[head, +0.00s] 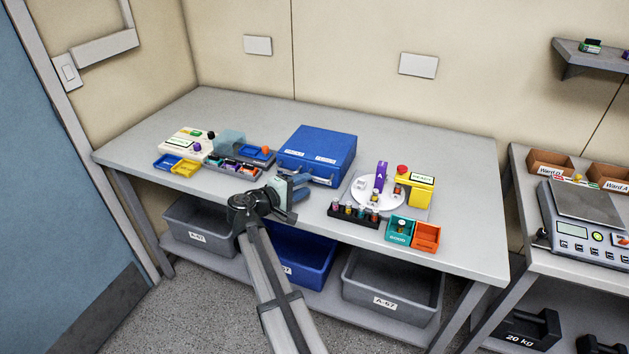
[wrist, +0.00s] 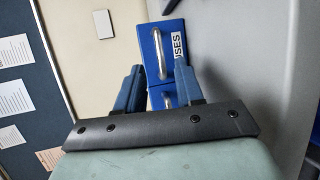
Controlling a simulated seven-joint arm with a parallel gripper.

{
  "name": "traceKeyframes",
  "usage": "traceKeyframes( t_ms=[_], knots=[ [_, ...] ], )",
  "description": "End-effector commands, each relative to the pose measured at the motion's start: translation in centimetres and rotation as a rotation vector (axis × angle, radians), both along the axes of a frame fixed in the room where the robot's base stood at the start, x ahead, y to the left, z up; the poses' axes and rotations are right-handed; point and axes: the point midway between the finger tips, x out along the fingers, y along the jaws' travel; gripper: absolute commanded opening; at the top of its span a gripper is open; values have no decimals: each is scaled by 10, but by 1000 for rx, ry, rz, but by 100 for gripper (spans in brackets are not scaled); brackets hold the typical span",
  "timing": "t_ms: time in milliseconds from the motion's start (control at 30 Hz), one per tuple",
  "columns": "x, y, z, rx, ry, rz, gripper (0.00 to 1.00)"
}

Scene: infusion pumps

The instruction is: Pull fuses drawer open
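The blue cabinet (head: 325,143) stands on the bench, its front with two white labels facing my arm. In the wrist view the cabinet front (wrist: 180,62) shows a label reading "USES" (wrist: 178,44), its start cut off or hidden. A metal handle (wrist: 160,54) runs beside this label. A second handle (wrist: 167,99) shows lower, between the fingers. No drawer visibly stands out.
A vial rack (head: 354,214) and a white round carousel (head: 377,192) stand right of my gripper. Grey and blue tubs sit on the shelf below.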

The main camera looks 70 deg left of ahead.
Motion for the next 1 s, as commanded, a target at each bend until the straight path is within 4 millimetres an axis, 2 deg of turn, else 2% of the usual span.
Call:
traceKeyframes(
  t_ms=[100,300,500,767,1000],
  knots=[
    [18,8,-4,0,0,-2,37],
    [38,16,-9,0,0,-1,37],
    [47,19,-10,0,0,0,37],
    [47,19,-11,0,0,0,37],
    [47,19,-10,0,0,0,17]
  ],
)
